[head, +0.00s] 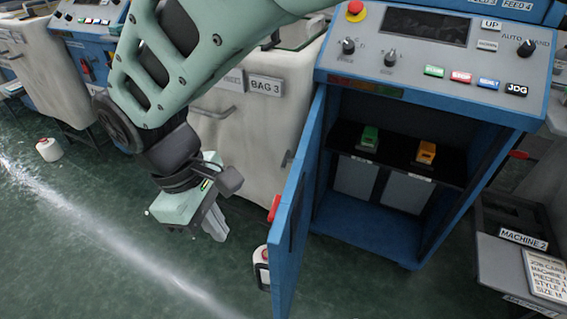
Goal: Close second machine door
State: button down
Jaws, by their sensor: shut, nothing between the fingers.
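The blue machine (418,219) stands on the right, beside a "MACHINE 2" label. Its door (296,215) is hinged on the left and stands wide open, seen nearly edge-on. A red part (274,208) sits on the door's left side. The open cabinet shows a dark shelf with a green item (369,138) and an orange item (426,152). My gripper (216,232) is left of the door, apart from it, pointing down. Its fingers are together with nothing between them.
A pale bin marked "BAG 3" (240,135) stands behind my gripper. A white container (262,268) stands on the floor by the door's lower left side. Another white container (48,149) is at far left. A tray (497,262) is at right. Green floor at lower left is open.

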jog(key=s+d+f+b, duration=0.1)
jog(key=d+f, duration=0.5)
jog(key=f, duration=0.3)
jog(key=shift+s+d, duration=0.1)
jog(key=shift+d, duration=0.1)
